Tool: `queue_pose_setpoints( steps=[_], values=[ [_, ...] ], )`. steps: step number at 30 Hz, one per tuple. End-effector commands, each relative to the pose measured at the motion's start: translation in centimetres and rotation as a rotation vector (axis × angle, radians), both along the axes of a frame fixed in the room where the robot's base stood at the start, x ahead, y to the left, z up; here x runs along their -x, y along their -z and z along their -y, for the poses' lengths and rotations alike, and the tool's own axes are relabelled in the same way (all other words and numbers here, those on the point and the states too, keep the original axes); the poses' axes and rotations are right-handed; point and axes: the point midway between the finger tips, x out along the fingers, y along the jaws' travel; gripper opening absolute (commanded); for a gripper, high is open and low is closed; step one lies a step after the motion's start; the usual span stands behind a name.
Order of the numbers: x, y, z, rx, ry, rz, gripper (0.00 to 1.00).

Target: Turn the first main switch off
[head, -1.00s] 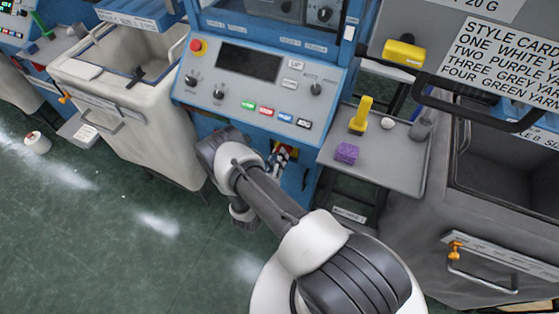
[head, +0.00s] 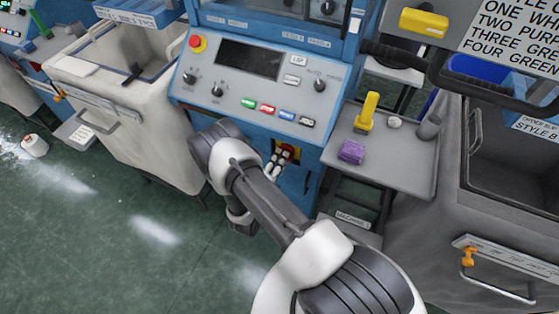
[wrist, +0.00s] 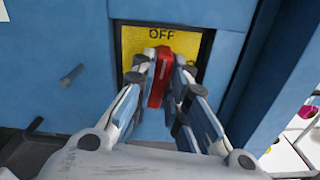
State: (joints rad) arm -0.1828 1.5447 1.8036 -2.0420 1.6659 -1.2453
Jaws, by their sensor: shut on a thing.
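The main switch is a red handle (wrist: 164,60) on a yellow plate (wrist: 136,42) set in the blue machine front. The plate reads "OFF" above the handle. In the wrist view the handle stands nearly upright, its top just below the word, leaning slightly right. My gripper (wrist: 160,80) is shut on the handle, one finger at each side. In the head view my gripper (head: 277,165) reaches the switch (head: 288,149) low on the machine, below the control panel. The handle's lower end is partly hidden between the fingers.
The control panel (head: 250,85) with knobs, colored buttons and a red stop button (head: 197,43) is above. A grey tray (head: 398,175) with a yellow tool (head: 367,112) and purple block (head: 351,151) juts out right. Bins stand on both sides.

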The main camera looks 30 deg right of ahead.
Motion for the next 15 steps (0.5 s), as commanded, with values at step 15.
queue_pose_setpoints(
  steps=[15],
  values=[
    [0.06,0.15,0.05,0.095,0.002,-0.124,0.00]
  ],
)
